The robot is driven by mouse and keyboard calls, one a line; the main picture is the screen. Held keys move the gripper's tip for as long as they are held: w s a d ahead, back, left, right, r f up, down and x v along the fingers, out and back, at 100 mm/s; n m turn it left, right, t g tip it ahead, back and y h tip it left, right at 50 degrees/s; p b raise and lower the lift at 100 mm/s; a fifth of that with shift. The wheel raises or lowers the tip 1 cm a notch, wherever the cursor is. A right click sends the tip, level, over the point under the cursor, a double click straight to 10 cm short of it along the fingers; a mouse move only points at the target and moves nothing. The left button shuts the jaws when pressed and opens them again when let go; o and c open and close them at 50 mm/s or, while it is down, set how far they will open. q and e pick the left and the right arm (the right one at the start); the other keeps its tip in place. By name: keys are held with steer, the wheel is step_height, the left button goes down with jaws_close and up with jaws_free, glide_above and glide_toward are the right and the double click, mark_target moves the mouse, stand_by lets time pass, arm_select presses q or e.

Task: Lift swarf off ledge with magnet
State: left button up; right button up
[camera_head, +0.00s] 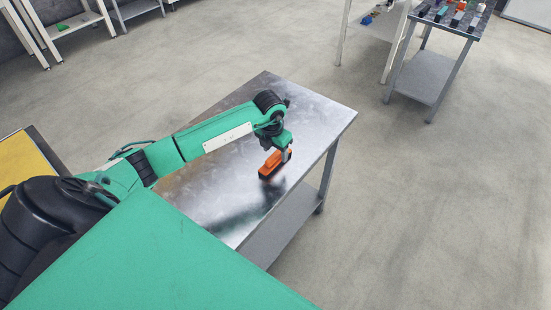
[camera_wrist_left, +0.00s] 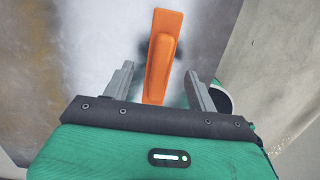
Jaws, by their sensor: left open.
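An orange-handled tool with a dark base, which looks like the magnet (camera_head: 270,168), stands on the metal table (camera_head: 225,180) near its right edge. In the left wrist view its orange handle (camera_wrist_left: 160,50) runs up between the two grey fingers. My left gripper (camera_head: 287,154) is at the handle, open, with a gap showing on both sides of it (camera_wrist_left: 159,72). I cannot tell how far the fingers are above the table. No swarf or ledge can be made out. My right gripper is not in view.
A grey cart (camera_head: 425,72) with several small items on top stands at the far right, beside a white-legged table (camera_head: 390,28). A yellow-topped surface (camera_head: 22,165) is at the left. The metal table is otherwise bare, and the floor to its right is clear.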

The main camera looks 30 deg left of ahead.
mark_target(275, 153)
arm_select(q)
steer(key=f, duration=0.1)
steer(key=f+p, duration=0.1)
steer(key=f, duration=0.1)
steer(key=shift+w+f, duration=0.2)
steer(key=shift+f, duration=0.4)
steer(key=shift+c, duration=0.7)
steer(key=c, duration=1.1)
steer(key=shift+w+r, duration=0.1)
steer(key=shift+r, duration=0.1)
steer(key=shift+r+b, duration=1.95)
steer(key=shift+r, duration=7.95)
